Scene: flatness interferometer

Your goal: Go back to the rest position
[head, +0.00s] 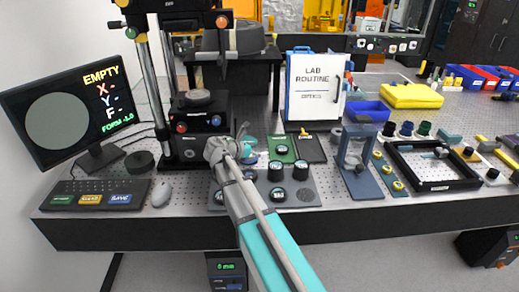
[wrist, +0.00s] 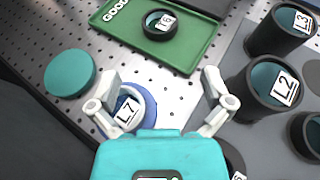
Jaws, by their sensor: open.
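My gripper (wrist: 162,92) is open, and its two light grey fingers point down at the perforated table. In the head view my gripper (head: 228,148) is low over the table, in front of the interferometer (head: 193,120). A blue-rimmed round piece labelled L7 (wrist: 128,112) shows beside the left finger, within the gap between the fingers. Part of it is hidden by the gripper, and I cannot tell whether a finger touches it. A plain teal disc (wrist: 70,73) lies left of the fingers.
A green GOOD tray (wrist: 182,48) holds a dark-rimmed labelled piece. Dark cups labelled L2 (wrist: 262,88) and L3 (wrist: 281,30) stand close to the right finger. The monitor (head: 70,108) reads EMPTY. A blue stand (head: 357,165) and black frame (head: 432,166) are farther right.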

